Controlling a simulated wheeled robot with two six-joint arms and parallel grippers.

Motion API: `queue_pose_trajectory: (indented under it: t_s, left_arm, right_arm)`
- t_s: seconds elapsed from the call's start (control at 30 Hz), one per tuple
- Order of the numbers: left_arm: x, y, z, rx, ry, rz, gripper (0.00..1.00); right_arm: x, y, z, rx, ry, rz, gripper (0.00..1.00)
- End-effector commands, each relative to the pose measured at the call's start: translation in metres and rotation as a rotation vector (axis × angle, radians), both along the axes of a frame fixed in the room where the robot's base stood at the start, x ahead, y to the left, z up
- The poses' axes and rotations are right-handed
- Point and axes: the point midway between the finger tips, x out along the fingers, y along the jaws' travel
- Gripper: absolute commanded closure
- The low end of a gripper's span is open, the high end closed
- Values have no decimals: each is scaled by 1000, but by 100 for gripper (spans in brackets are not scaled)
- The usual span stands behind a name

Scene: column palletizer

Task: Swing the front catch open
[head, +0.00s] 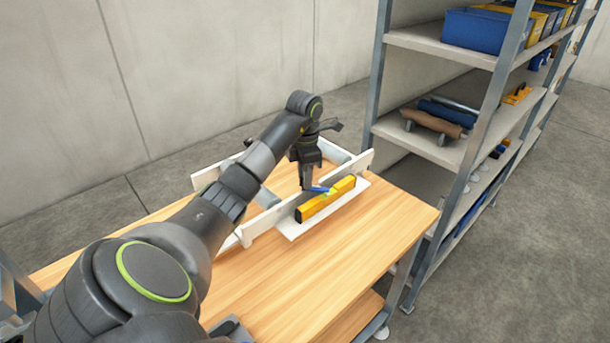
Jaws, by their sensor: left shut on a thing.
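A small blue catch (318,189) shows at the front side of a white frame (270,217) on the wooden bench. It lies just above a yellow bar (327,199) like a spirit level, with a small green spot beside it. My left gripper (307,186) points down at the frame's front wall and is shut on the blue catch. The fingertips are small and partly hidden, so the exact grip is hard to see. My right gripper is out of view.
The yellow bar rests on a white ledge (352,200) in front of the frame. The bench top (300,275) is clear toward the front right. A metal shelf rack (437,150) with blue bins (485,30) and rolls stands close on the right.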

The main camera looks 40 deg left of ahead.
Motion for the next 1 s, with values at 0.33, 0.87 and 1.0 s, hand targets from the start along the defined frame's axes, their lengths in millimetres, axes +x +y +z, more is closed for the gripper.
queue_pose_trajectory:
  t_s: [0.33,0.87,1.0]
  left_arm:
    - [0,0,0,1,0,-67,96]
    - [0,0,0,1,0,-68,52]
    - [0,0,0,1,0,-68,52]
  right_arm:
    - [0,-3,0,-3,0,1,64]
    - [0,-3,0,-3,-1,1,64]
    - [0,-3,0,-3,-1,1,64]
